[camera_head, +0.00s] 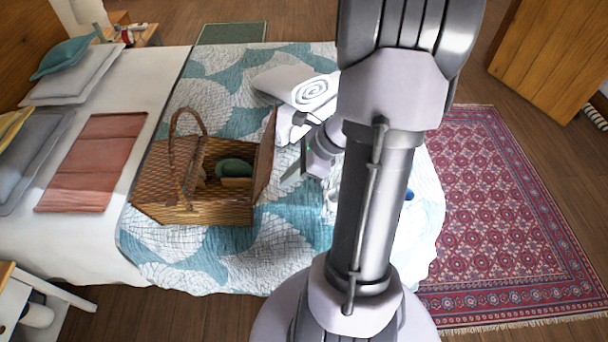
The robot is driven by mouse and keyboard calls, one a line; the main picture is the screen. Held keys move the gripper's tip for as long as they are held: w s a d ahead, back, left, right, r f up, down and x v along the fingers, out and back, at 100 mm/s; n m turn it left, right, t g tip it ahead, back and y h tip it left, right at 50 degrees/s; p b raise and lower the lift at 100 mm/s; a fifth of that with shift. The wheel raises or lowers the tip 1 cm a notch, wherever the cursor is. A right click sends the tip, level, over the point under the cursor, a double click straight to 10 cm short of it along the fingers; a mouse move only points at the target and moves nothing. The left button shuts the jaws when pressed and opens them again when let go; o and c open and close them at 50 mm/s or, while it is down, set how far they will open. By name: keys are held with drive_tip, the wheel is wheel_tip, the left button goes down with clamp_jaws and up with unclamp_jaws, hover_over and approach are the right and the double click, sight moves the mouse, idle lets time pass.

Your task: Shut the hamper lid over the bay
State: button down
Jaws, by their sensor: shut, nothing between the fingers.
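A wicker hamper (190,212) with a tall arched handle (175,140) sits on the bed. Its left half is covered by a flat wicker top. The bay on its right half is open, and a rounded green thing (236,168) and a light tan item show inside. The right lid (266,155) stands up, roughly upright, along the hamper's right side. My gripper (291,178) is shut and empty, just to the right of the raised lid. I cannot tell whether it touches the lid. My arm hides part of the bed to the right.
A folded salmon cloth (92,165) and several pillows lie to the left. A red patterned rug (500,210) covers floor at right. The quilt before the hamper is clear.

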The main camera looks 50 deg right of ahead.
drive_tip(key=shift+w+a+r, duration=0.45)
drive_tip(key=shift+w+a, duration=0.25)
drive_tip(key=shift+r, duration=0.15)
drive_tip(key=w+a+r+g+h+p, duration=0.3)
drive_tip(key=w+a+p, duration=0.5)
drive_tip(key=p, duration=0.5)
drive_tip(key=w+a+f+p, duration=0.2)
drive_tip(key=w+a+f, duration=0.5)
drive_tip(key=w, duration=0.3)
drive_tip(key=shift+w+f+g, duration=0.3)
drive_tip(key=shift+f, duration=0.55)
drive_tip(key=shift+a, duration=0.1)
